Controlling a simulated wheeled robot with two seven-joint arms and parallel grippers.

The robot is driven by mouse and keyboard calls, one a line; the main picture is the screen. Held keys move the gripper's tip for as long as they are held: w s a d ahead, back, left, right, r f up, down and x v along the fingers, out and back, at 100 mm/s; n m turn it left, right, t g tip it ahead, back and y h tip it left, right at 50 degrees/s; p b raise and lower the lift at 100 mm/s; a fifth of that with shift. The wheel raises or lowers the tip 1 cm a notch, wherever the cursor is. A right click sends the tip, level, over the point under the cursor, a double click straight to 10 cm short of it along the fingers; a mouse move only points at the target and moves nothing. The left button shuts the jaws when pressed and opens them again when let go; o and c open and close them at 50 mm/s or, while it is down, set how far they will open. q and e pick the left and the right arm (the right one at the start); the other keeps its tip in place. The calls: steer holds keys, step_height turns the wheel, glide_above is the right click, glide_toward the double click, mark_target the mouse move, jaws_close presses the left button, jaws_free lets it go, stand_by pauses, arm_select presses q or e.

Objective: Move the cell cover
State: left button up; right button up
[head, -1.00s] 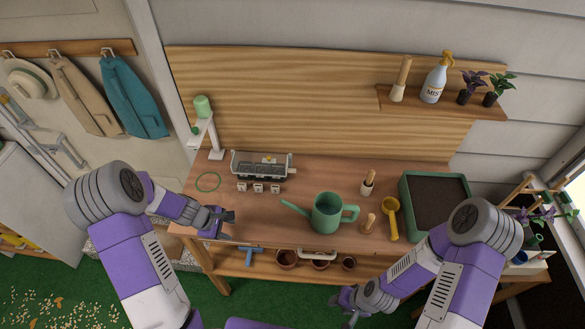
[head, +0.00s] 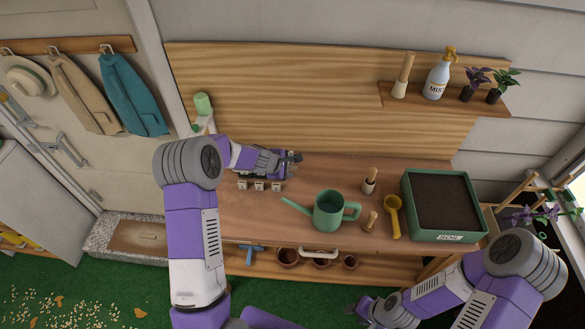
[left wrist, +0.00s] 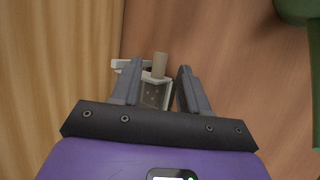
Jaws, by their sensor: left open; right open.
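My left gripper (head: 296,158) is open above the seed tray at the back of the bench. The arm hides most of this tray in the head view. In the left wrist view, a pale-framed piece with a dark, dotted face (left wrist: 152,96) and a beige upright peg (left wrist: 160,65) shows between the open fingers (left wrist: 158,76). I cannot tell whether this piece is the cell cover, or whether the fingers touch it. Three small white labelled blocks (head: 259,185) stand in front of the tray. My right gripper (head: 364,308) is open, low in front of the bench.
A green watering can (head: 329,212) stands right of the blocks. Two wooden-handled tools (head: 370,181), a yellow scoop (head: 393,218) and a green soil box (head: 439,239) are further right. A green-topped white stand (head: 203,105) is at the back left, partly hidden.

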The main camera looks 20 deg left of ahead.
arm_select(q)
steer(key=shift+x, duration=1.05)
jaws_close()
